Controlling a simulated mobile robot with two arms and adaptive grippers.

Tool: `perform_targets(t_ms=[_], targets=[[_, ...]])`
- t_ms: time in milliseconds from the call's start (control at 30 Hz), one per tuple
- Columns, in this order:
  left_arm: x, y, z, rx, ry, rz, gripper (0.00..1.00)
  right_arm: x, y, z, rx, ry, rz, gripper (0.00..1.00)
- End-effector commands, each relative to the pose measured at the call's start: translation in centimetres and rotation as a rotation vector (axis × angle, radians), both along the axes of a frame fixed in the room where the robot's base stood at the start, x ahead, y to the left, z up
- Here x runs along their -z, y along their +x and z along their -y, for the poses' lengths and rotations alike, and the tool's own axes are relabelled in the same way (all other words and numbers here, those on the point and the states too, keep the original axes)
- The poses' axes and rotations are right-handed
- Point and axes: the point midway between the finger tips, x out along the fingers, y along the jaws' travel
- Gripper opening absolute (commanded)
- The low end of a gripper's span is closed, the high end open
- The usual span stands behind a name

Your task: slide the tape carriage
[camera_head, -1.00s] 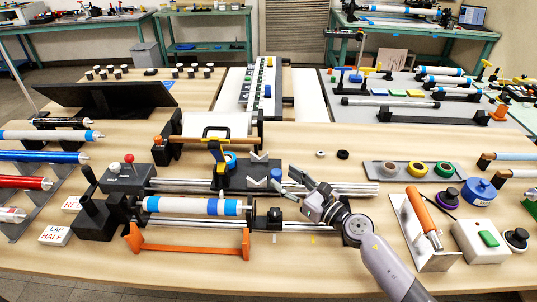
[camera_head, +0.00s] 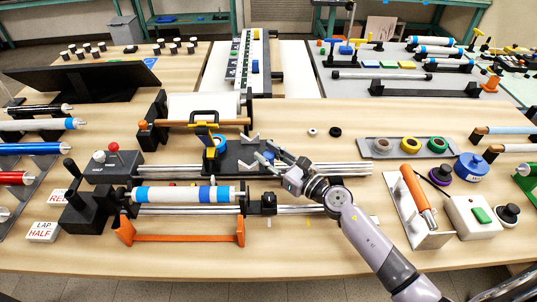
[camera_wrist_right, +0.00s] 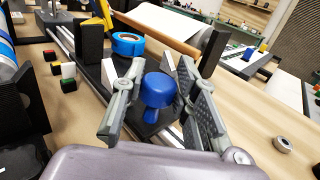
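The tape carriage (camera_head: 238,158) is a dark plate on two metal rails behind the wrapped tube. It bears a blue tape roll (camera_wrist_right: 128,44), which stands by a yellow part, and a blue knob (camera_wrist_right: 158,88) at its right end. My right gripper (camera_head: 276,158) is at the knob. In the right wrist view its fingers (camera_wrist_right: 160,66) are spread, one on each side of the knob. I cannot tell whether either finger touches it. In the head view the gripper partly covers the knob. My left gripper is not in view.
The white and blue wrapped tube (camera_head: 185,194) lies in front of the carriage, with an orange bracket (camera_head: 180,235) below it. A grey tray with tape rolls (camera_head: 382,153) stands farther right.

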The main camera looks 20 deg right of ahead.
Motion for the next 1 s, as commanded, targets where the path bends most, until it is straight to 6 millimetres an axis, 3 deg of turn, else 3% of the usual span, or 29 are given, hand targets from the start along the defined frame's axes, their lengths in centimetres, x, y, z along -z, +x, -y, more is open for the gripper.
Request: perform_targets(t_ms=[367, 800, 867, 1000], targets=[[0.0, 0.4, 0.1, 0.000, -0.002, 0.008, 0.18, 0.0, 0.0, 0.0, 0.000, 0.000, 0.000, 0.00], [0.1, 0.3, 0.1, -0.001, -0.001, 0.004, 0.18, 0.0, 0.0, 0.2, 0.001, 0.000, 0.001, 0.00], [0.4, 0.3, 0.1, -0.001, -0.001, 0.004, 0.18, 0.2, -0.1, 0.7, 0.003, -0.002, 0.001, 0.00], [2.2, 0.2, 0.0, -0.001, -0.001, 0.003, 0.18, 0.7, -0.9, 3.6, 0.004, -0.008, 0.001, 0.00]])
